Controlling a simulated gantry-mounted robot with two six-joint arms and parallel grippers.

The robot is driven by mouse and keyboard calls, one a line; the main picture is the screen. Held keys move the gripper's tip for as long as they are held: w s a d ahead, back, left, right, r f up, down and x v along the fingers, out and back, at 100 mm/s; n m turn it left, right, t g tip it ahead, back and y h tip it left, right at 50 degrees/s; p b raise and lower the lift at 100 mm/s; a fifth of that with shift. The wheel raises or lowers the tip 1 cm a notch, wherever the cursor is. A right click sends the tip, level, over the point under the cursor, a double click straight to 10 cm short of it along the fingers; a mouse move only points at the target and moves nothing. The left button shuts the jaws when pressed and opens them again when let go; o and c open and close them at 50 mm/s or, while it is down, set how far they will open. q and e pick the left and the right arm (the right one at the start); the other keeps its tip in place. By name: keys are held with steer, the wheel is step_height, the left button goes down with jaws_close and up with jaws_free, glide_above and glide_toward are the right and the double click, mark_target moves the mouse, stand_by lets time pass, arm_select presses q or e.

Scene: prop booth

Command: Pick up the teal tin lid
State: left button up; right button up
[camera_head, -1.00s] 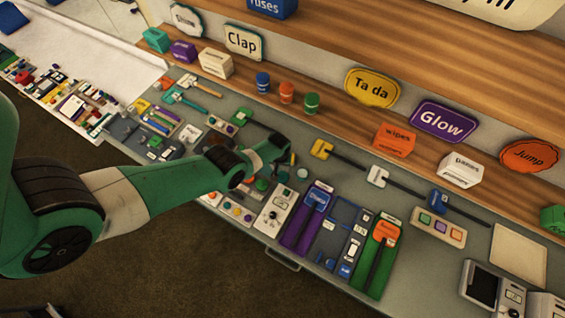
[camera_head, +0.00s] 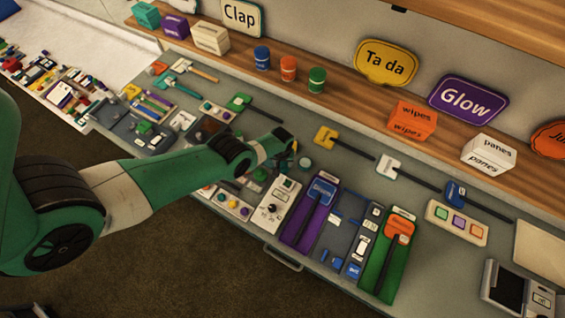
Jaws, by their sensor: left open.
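My left gripper (camera_head: 289,146) hangs over the middle of the grey counter at the end of its green and white arm. It is open, but its fingers are small and dark here. A small round teal-grey piece (camera_head: 305,163), perhaps the teal tin lid, lies on the counter just right of and below the fingertips, apart from them in the picture. A darker green round piece (camera_head: 260,174) lies below the wrist. I cannot tell for certain which is the lid, and the arm hides part of this area. My right gripper is not in view.
A white panel with a knob (camera_head: 271,208), a purple tray (camera_head: 295,232) and a green tray (camera_head: 377,285) stand near the front edge. Blue, orange and green cans (camera_head: 317,80) line the wooden shelf.

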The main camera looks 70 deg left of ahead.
arm_select(q)
jaws_close()
stand_by(0.3)
steer(key=shift+r, duration=0.1)
